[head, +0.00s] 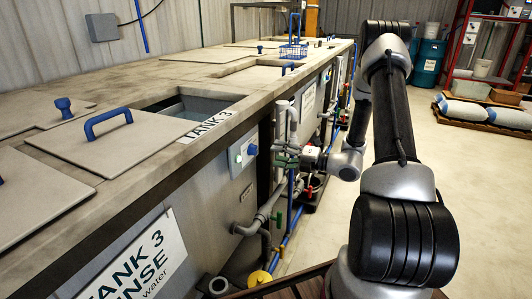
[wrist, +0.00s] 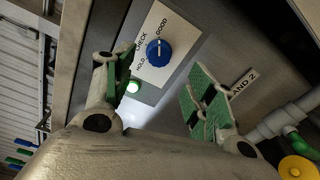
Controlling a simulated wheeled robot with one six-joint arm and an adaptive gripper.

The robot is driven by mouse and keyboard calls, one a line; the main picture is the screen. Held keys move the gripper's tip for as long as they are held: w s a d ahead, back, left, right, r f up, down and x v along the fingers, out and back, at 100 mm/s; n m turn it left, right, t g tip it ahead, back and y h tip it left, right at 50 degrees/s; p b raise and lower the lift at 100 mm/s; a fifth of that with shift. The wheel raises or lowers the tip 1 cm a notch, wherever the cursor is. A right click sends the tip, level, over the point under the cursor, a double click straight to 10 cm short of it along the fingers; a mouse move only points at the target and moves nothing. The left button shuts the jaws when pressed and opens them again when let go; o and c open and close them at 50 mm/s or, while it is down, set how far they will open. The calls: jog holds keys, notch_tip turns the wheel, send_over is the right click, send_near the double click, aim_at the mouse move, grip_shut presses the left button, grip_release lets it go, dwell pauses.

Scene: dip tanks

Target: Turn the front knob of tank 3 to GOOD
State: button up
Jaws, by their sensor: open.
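The blue front knob (wrist: 158,50) sits on a white plate (wrist: 178,28) marked HOLD, CHECK and GOOD. In the wrist view its pale pointer mark appears to face roughly towards GOOD, but it is too small to be sure. In the head view the knob (head: 252,149) is on tank 3's front panel, below the TANK 3 label (head: 207,127). My gripper (head: 286,157) is to the right of the knob and apart from it. In the wrist view my gripper (wrist: 160,86) has its green-padded fingers spread, with nothing between them; the knob shows beyond them.
A green lit button (wrist: 133,87) is beside the plate. Grey pipes (head: 262,215) and a yellow valve wheel (head: 259,278) are low along the tank front. A lid with a blue handle (head: 107,122) lies on top. The floor to the right is largely clear.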

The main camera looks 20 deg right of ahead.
jog(key=shift+v, duration=1.95)
